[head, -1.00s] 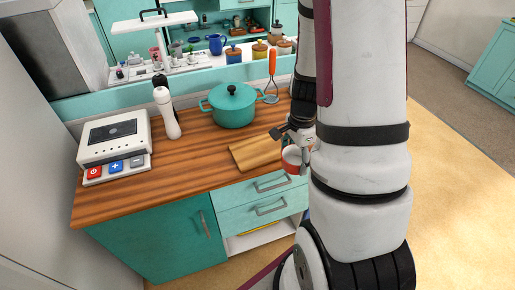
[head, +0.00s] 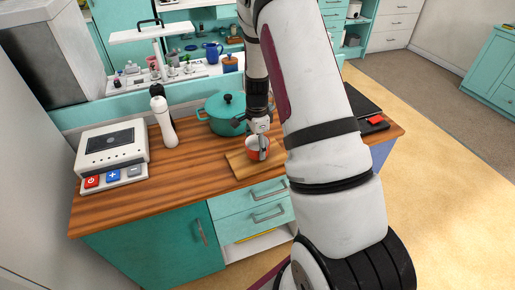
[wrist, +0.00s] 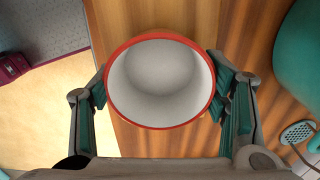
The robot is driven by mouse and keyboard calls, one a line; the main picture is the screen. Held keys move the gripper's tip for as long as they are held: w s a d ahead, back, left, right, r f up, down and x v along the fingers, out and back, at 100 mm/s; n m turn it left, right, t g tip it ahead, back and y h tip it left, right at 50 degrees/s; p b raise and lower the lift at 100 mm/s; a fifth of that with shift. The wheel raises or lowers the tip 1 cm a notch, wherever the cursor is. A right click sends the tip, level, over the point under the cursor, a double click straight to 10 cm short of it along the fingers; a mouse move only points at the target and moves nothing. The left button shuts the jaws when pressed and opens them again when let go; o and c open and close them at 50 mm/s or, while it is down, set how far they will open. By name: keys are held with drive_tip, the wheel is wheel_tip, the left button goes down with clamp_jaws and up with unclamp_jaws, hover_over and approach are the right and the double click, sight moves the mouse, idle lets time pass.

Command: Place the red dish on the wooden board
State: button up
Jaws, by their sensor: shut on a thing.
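The red dish (head: 254,153) is a small bowl, red outside and white inside. My gripper (head: 260,142) is shut on it from above. In the wrist view the dish (wrist: 160,80) is upright, with its round rim between the two fingers of my gripper (wrist: 161,92). The wooden board (head: 236,164) lies flat on the counter near its front edge, and the dish is over its right part. I cannot tell whether the dish touches the board. My arm hides part of the area to the right.
A teal pot (head: 222,113) stands close behind the board. A white bottle (head: 163,120) and a white appliance (head: 112,147) stand to the left. A dark flat object (head: 352,116) lies at the right. The counter (head: 170,193) is clear left of the board.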

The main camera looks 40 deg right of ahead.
drive_tip(key=shift+f, duration=0.85)
drive_tip(key=shift+f, duration=0.1)
drive_tip(key=o, duration=1.4)
